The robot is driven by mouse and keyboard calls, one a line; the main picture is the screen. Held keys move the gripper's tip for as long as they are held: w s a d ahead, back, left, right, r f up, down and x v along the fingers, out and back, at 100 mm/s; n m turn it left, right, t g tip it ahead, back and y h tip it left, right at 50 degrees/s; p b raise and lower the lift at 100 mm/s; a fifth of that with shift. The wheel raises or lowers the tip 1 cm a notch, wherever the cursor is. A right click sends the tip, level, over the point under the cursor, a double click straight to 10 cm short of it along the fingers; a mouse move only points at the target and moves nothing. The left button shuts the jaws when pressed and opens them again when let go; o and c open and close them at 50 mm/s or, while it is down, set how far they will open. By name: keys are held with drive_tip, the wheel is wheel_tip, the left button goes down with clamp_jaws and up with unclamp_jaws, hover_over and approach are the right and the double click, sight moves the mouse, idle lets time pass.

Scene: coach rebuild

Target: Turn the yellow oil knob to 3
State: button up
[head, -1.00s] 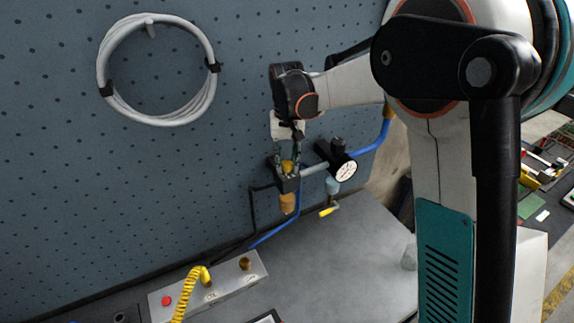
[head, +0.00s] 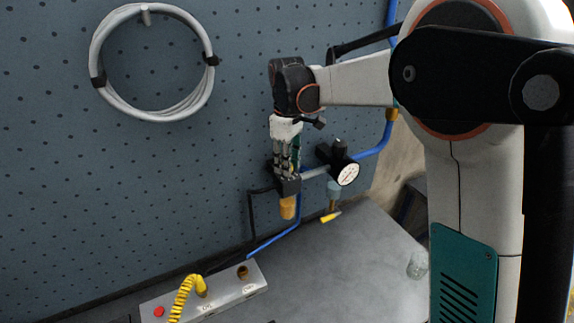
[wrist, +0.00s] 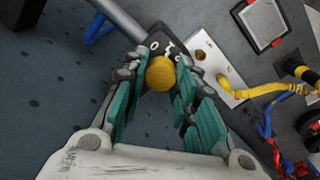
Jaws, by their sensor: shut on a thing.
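The yellow oil knob (wrist: 160,74) is round and sits on top of a black block (wrist: 157,40) with white marks, of which a "0" can be read. My gripper (wrist: 158,78) points at the knob, and its teal-padded fingers are closed around the knob's sides. In the head view my gripper (head: 287,165) comes down from above onto the black block (head: 289,186), and its fingers mostly hide the knob there. An amber bowl (head: 287,208) hangs under the block. I cannot tell which mark the knob points to.
A round gauge (head: 347,174) on a black regulator stands just right of the block, with blue pipe behind. A grey box (head: 225,290) with a yellow coiled hose (head: 184,292) lies at lower left. A hose coil (head: 97,48) hangs on the pegboard. The bench (head: 350,265) has free room.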

drive_tip(key=n+b, duration=0.1)
drive_tip(key=n, duration=0.3)
drive_tip(key=shift+n, duration=0.3)
drive_tip(key=shift+n+b, duration=0.4)
drive_tip(key=shift+n, duration=1.6)
drive_tip(key=o, duration=1.1)
wheel_tip(320, 180, up, 12)
